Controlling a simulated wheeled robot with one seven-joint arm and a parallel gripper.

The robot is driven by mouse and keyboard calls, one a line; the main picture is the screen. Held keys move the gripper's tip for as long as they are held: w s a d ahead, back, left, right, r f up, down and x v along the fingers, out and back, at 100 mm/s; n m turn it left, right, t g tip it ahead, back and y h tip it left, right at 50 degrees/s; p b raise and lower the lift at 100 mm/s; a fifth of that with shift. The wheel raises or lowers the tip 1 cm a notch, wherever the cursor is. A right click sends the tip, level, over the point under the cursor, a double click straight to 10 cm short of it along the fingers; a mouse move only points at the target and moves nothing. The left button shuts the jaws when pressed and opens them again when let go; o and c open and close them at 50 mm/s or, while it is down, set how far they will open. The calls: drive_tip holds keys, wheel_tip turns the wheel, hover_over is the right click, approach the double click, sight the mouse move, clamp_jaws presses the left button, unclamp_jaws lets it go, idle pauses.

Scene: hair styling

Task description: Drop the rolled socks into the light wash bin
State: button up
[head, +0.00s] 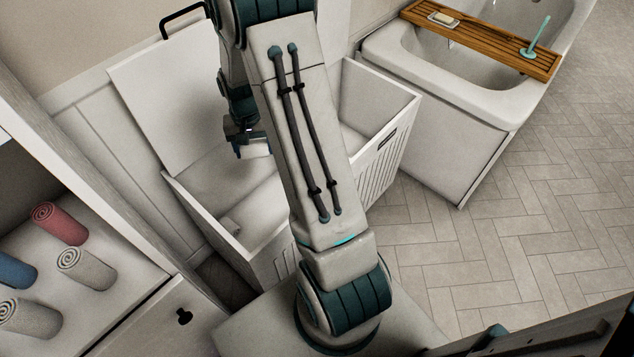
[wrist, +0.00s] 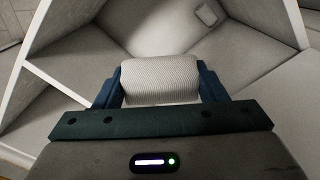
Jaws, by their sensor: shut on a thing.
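The rolled socks (wrist: 160,82), a pale ribbed roll, sit between the two blue fingers of my gripper (wrist: 160,88) in the wrist view. My gripper is shut on them. The bin's lid (head: 150,85) stands open. My arm hides the bin's middle. A dark label (head: 388,139) on its right front is too small to read. White bin edges (wrist: 36,60) show around the socks in the wrist view.
A shelf at the lower left holds several rolled towels, including a red one (head: 60,223) and a beige one (head: 86,268). A white bathtub (head: 440,75) with a wooden tray (head: 480,40) stands at the upper right. The tiled floor (head: 540,190) is clear.

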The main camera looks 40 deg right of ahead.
drive_tip(key=shift+s+d+f+m+b, duration=0.2)
drive_tip(key=shift+d+f+m+b, duration=0.5)
drive_tip(key=shift+d+f, duration=0.2)
wheel_tip(320, 180, down, 6)
drive_tip(key=b, duration=0.4)
drive_tip(key=shift+r, duration=0.25)
drive_tip(key=o, duration=1)
drive_tip(key=shift+o, duration=0.2)
wheel_tip(320, 180, up, 14)
drive_tip(key=p, duration=0.2)
drive_tip(key=shift+p, duration=0.4)
drive_tip(key=shift+f, duration=0.1)
